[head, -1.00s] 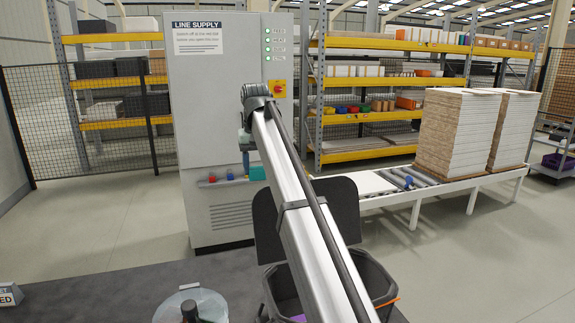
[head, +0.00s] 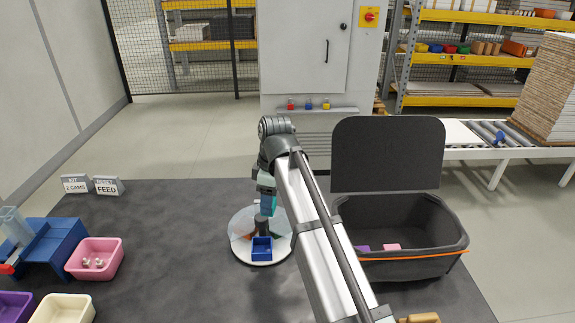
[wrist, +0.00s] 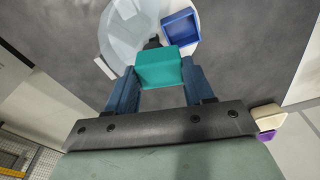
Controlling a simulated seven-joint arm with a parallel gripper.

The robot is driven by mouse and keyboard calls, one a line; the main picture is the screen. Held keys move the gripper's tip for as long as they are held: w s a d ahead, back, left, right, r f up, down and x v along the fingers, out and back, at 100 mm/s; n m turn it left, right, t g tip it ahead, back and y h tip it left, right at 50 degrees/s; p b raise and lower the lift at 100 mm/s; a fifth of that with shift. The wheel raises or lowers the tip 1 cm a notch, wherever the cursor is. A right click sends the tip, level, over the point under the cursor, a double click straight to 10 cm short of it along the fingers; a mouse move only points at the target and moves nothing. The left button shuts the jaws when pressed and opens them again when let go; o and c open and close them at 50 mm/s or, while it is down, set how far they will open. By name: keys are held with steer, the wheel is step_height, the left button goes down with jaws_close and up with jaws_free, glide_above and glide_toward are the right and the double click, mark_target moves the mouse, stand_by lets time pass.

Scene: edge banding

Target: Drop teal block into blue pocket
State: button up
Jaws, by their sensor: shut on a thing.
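My gripper (wrist: 159,76) is shut on the teal block (wrist: 158,66), which sits between its two blue fingers in the wrist view. In the head view my gripper (head: 268,206) hangs above a round pale disc (head: 240,249); the block there is mostly hidden by the fingers. The blue pocket (head: 262,254) is a small open square tray on the disc's near side, below the gripper. In the wrist view the blue pocket (wrist: 181,27) lies beyond the block and slightly right, apart from it. Its visible floor looks empty.
A dark post (head: 262,227) stands mid-disc behind the pocket. A black bin (head: 425,266) with a raised lid is right of the disc. Left are a pink tray (head: 95,258), a cream tray (head: 64,308) and a blue fixture (head: 50,250). Dark tabletop between is clear.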

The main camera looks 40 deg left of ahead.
steer(key=shift+s+d+f+n, duration=0.2)
steer(key=shift+s+f+n, duration=0.4)
steer(key=shift+f, duration=0.85)
steer(key=shift+s+d+f+n, duration=0.2)
steer(key=shift+s+f, duration=0.6)
steer(key=shift+f, duration=0.6)
steer(key=shift+s+d+f+n, duration=0.15)
steer(key=shift+s+f+n, duration=0.45)
steer(key=shift+f, duration=0.85)
steer(key=shift+s, duration=0.1)
steer(key=o, duration=1.1)
steer(key=shift+a, duration=0.1)
steer(key=shift+w+r, duration=0.2)
steer(key=r, duration=0.6)
steer(key=shift+s+r, duration=0.2)
steer(key=shift+r, duration=0.1)
